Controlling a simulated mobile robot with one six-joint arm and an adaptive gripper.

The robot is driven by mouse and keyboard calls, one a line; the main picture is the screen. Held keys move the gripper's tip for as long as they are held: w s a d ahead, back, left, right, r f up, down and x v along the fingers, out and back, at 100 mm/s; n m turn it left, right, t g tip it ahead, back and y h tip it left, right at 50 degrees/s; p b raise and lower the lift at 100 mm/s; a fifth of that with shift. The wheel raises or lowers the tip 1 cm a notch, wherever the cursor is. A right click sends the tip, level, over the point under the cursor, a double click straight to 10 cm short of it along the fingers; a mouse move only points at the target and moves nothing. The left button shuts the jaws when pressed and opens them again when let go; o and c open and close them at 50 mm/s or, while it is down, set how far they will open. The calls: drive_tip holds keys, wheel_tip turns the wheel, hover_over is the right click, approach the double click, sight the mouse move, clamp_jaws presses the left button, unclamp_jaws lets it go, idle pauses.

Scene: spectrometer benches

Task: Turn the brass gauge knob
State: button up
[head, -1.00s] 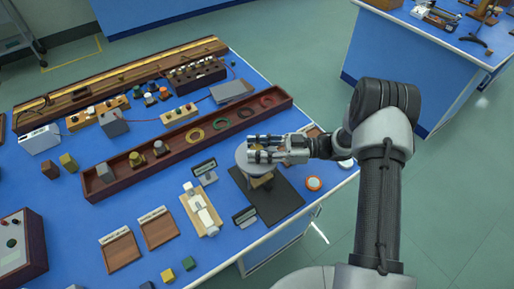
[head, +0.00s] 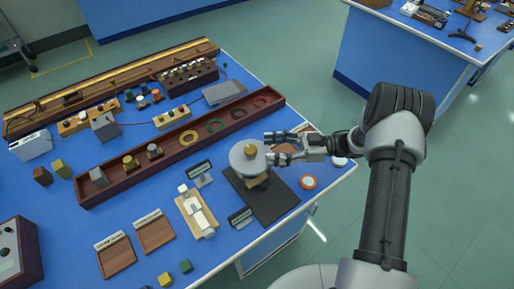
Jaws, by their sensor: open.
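The disc sits on a stand above a dark base plate (head: 274,205) near the right edge of the blue bench. My gripper (head: 270,147) is open, with its fingers pointing left. Its fingertips are at the right side of the disc, beside the knob and not around it. I cannot tell whether they touch the disc.
Small label stands (head: 240,217) flank the base plate. A white device on a wooden base (head: 197,212) stands to the left. A long wooden tray (head: 120,184) with rings and blocks lies behind. An orange-rimmed disc (head: 308,182) lies right of the plate.

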drive_tip(key=d, duration=0.5)
drive_tip(key=shift+d, duration=0.1)
idle(0.3)
